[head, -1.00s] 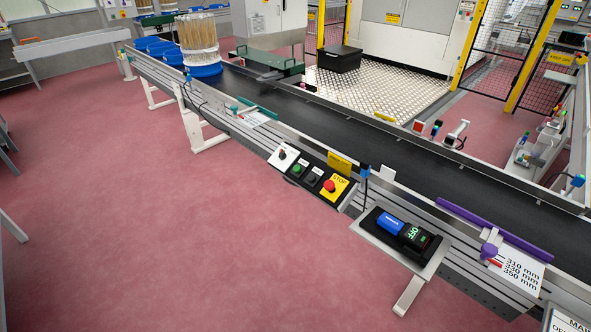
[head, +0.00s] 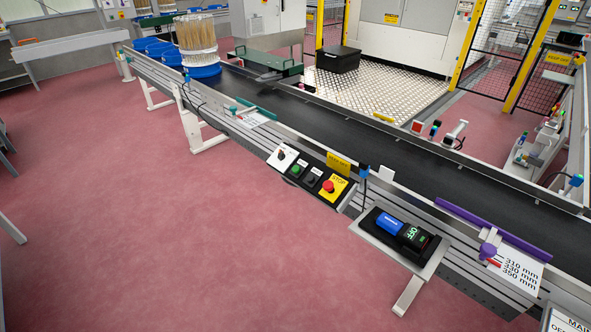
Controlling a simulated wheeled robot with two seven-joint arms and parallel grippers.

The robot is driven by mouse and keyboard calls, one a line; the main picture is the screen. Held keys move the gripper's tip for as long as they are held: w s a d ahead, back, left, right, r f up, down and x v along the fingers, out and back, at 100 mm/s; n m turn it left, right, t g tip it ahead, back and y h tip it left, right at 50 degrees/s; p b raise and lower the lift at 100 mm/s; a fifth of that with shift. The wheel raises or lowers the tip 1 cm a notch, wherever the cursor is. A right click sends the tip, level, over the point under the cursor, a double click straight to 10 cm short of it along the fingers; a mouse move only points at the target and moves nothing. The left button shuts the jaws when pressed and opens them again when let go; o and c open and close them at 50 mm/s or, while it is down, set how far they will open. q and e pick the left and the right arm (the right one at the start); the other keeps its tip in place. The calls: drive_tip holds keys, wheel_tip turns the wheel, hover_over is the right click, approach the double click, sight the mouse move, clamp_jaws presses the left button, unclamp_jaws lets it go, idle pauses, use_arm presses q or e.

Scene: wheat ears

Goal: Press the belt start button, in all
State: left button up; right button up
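A control panel is mounted on the near side rail of the belt conveyor (head: 400,160). On it are a green button (head: 295,170), a black button (head: 311,179) beside it, and a red mushroom STOP button (head: 328,187) on a yellow plate. A white plate with a dark selector switch (head: 281,155) sits at the panel's left end. I cannot read a label on the green button. Neither of my grippers is in view.
A purple guide bar (head: 492,229) lies along the belt's near edge. Blue trays (head: 205,70), one with wheat ears, stand at the far left end. The red floor in front is clear.

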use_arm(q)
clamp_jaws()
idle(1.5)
